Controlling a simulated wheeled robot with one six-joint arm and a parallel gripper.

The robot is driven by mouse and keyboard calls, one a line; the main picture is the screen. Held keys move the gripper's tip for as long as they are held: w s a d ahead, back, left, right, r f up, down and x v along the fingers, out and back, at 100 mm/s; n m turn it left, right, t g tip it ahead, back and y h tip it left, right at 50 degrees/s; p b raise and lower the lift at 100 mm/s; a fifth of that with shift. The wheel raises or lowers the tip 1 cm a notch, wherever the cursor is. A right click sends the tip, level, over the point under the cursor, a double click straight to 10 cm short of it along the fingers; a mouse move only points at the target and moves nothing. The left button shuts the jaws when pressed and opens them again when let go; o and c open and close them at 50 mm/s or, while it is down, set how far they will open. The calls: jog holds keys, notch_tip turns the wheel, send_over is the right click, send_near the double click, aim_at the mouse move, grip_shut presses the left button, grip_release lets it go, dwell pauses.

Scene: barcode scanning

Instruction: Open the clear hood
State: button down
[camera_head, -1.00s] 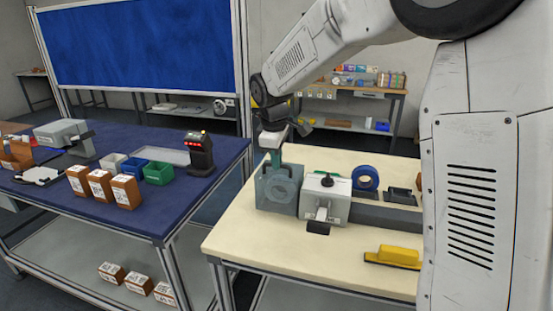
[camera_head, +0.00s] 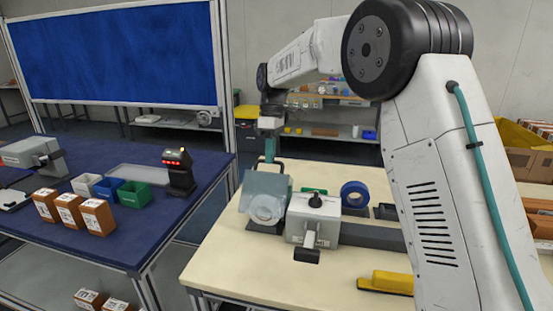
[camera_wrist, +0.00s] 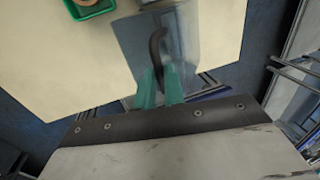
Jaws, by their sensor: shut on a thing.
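The clear hood (camera_head: 262,190) is a bluish see-through cover at the left end of a grey machine (camera_head: 313,218) on the cream table. It is tilted, and a round grey part shows through and below it. Its dark curved handle (camera_wrist: 157,48) stands at its top edge. My gripper (camera_head: 270,150) is above the hood, with its teal fingers shut on the handle. In the wrist view the fingers (camera_wrist: 160,88) close around the handle's lower end, and the hood (camera_wrist: 180,40) spreads beyond them. The exact contact is partly hidden.
A blue tape roll (camera_head: 354,194) and a yellow-handled brush (camera_head: 387,282) are on the cream table (camera_head: 230,262). A blue table (camera_head: 150,238) at left holds small bins, brown boxes and a scanner (camera_head: 179,172). The front left of the cream table is clear.

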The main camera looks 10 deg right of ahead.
jog(key=w+d+f, duration=0.3)
jog(key=w, duration=0.3)
jog(key=w+d+f, duration=0.2)
jog(key=w+f, duration=0.2)
jog(key=w, duration=0.1)
jog(key=shift+w+d+f, duration=0.15)
jog(key=shift+w+d, duration=0.2)
jog(key=shift+d, duration=0.05)
jog(key=c, duration=2)
grip_release()
jog(key=shift+w+d+f, duration=0.1)
jog(key=shift+w+f, duration=0.05)
jog(key=shift+w, duration=0.05)
jog(key=o, duration=0.5)
jog(key=shift+s, duration=0.15)
jog(key=v, duration=0.7)
jog(key=shift+r, duration=0.4)
